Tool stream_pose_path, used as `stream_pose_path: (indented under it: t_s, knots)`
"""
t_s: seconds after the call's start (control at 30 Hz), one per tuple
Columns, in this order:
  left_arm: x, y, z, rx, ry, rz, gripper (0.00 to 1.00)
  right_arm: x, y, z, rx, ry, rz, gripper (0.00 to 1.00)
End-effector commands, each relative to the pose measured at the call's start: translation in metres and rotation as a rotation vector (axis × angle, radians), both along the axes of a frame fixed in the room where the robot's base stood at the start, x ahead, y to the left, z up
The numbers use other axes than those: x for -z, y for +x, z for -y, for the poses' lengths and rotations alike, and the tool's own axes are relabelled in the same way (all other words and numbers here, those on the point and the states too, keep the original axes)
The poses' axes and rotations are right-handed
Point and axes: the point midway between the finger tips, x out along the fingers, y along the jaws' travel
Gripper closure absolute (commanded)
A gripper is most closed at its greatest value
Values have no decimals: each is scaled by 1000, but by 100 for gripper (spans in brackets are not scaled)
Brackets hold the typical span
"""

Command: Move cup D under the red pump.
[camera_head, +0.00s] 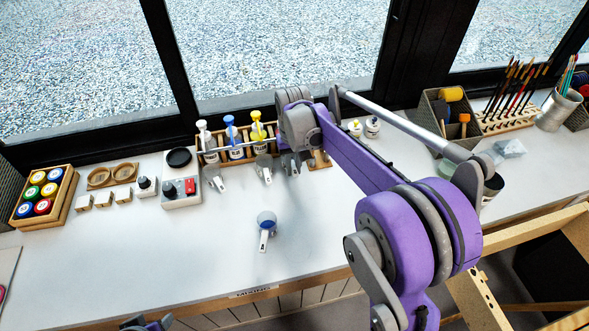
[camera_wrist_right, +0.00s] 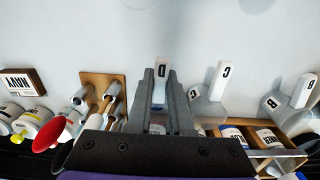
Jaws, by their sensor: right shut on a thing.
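My right gripper (camera_head: 291,165) is at the front of the pump rack, largely covered by my own arm in the head view. In the right wrist view my right gripper (camera_wrist_right: 160,100) is shut on cup D (camera_wrist_right: 162,70), whose white handle tab with the letter D sticks out between the fingers. The cup's body is mostly hidden by the fingers. The red pump (camera_wrist_right: 52,132) shows at the left of the wrist view, apart from cup D. In the head view the red pump is hidden behind my arm.
Cup C (camera_head: 264,168) and cup B (camera_head: 213,177) stand before the rack (camera_head: 224,155). A cup with blue contents (camera_head: 266,219) stands on the open table. A wooden stand with grey posts (camera_wrist_right: 103,88) lies between cup D and the red pump. The table's front is mostly clear.

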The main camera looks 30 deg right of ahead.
Motion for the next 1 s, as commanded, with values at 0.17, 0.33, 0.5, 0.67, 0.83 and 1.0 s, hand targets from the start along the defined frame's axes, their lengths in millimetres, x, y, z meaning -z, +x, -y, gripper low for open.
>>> stream_pose_path:
  t_s: [0.17,0.33,0.5,0.67,0.83,1.0]
  knots:
    - [0,0,0,0,0,0,46,0,0,0,0,0,0,100]
    - [0,0,0,0,0,0,46,0,0,0,0,0,0,100]
    - [2,-1,0,0,0,-1,46,3,0,0,0,0,0,100]
    - [5,-1,0,0,0,-2,46,6,0,0,0,0,0,100]
    - [7,-2,0,0,0,-3,46,10,0,0,0,0,0,100]
    - [9,-2,0,0,0,-4,46,13,0,0,0,0,0,79]
